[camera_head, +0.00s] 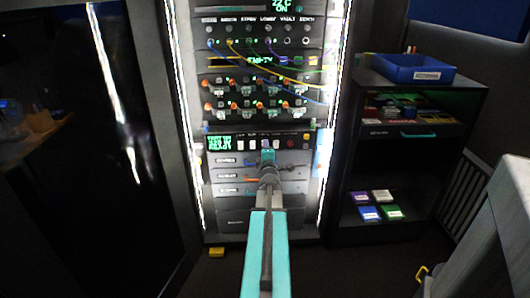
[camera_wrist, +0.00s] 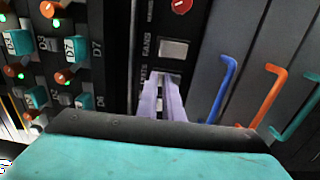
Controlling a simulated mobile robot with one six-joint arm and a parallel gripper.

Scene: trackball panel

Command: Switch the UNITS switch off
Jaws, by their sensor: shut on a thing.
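My gripper (camera_wrist: 163,82) has two pale lavender fingers, seen in the wrist view reaching to the dark switch strip (camera_wrist: 143,20). In the head view my gripper (camera_head: 268,154) is in front of the switch row, below the patch panels. The fingers are close together at the switch beside a label ending in "ITS", the UNITS switch (camera_wrist: 160,104). They are shut on it and hide most of it, so its position cannot be told. The FANS switch (camera_wrist: 173,49), a pale grey rocker, is just above the fingertips in the wrist view.
A red knob (camera_wrist: 181,5) is past the FANS switch. Drawers with blue (camera_wrist: 222,88), orange (camera_wrist: 263,95) and teal (camera_wrist: 297,113) handles are close to the gripper's right. Orange knobs (camera_wrist: 61,78) are at left. A shelf unit (camera_head: 400,140) stands right of the rack.

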